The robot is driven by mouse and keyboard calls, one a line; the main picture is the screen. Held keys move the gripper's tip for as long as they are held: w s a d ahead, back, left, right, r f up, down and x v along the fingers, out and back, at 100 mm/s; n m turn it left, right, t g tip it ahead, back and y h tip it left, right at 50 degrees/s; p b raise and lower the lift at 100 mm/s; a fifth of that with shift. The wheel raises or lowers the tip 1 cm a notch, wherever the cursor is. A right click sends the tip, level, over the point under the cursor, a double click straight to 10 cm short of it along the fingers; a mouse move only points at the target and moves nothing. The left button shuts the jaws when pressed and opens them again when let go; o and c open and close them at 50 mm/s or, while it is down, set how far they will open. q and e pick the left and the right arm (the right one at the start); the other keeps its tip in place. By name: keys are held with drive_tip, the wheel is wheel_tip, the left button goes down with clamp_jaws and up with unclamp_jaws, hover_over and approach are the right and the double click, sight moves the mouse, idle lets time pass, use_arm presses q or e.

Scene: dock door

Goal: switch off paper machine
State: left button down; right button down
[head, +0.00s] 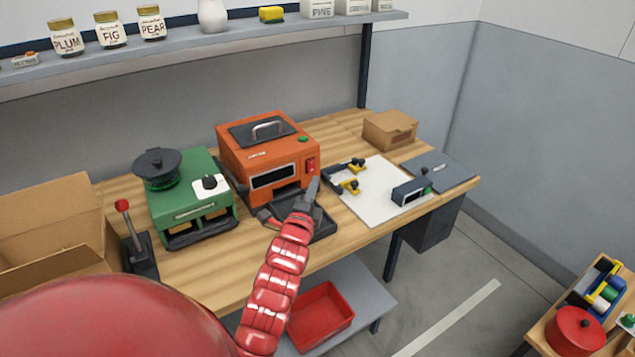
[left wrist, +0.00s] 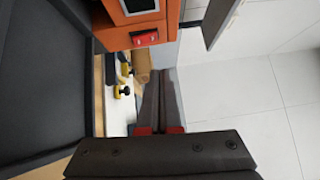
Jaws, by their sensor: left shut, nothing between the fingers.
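An orange machine (head: 265,150) stands on the wooden workbench, with a dark lid and handle on top and a window in front. Its red switch (head: 311,165) is on the front face at the right; which way it is set I cannot tell. My left gripper (head: 315,182) is shut and empty, just below and in front of the switch, seemingly apart from it. In the left wrist view the switch (left wrist: 145,38) shows beyond and left of the shut fingers (left wrist: 161,75). A label on the machine is too small to read. My right gripper is not in view.
A green machine (head: 188,202) and a red-knobbed lever (head: 135,242) stand left on the bench (head: 205,270). A black tray (head: 322,228) lies under my gripper. Right are a white board (head: 375,208) with yellow-black clamps and a small cardboard box (head: 390,130).

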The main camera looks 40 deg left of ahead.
use_arm(q)
drive_tip(key=v, duration=0.5)
drive_tip(key=shift+s+d+r+b, duration=0.2)
drive_tip(key=shift+s+r+b, duration=0.15)
drive_tip(key=shift+s+b, duration=0.05)
drive_tip(key=shift+r, duration=0.1)
drive_tip(key=shift+d, duration=0.1)
